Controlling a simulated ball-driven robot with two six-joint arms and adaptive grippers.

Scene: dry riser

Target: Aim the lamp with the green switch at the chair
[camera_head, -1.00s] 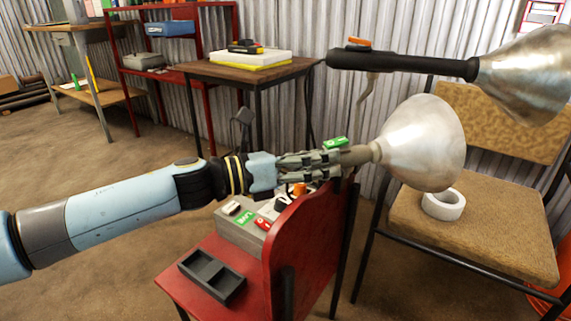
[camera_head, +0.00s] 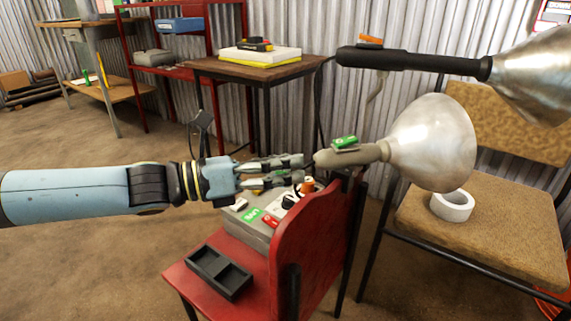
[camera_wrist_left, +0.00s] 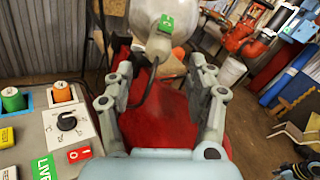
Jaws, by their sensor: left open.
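The lamp with the green switch (camera_head: 432,140) has a wide silvery shade and a grey handle, clamped near the top of the red chair's back. Its green switch (camera_head: 345,142) faces up, and its shade opens to the right, over the tan chair (camera_head: 490,235). The lamp also shows at the top of the left wrist view (camera_wrist_left: 150,42). My left gripper (camera_head: 303,170) is open and empty, just left of the handle's rear end, with its fingers pointing at it. My right gripper is out of view.
A second lamp with an orange switch (camera_head: 415,61) hangs above. A white tape roll (camera_head: 452,206) lies on the tan seat. A control box (camera_head: 250,232) and a black tray (camera_head: 218,271) sit on the red chair (camera_head: 315,240), below my gripper. Open floor lies left.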

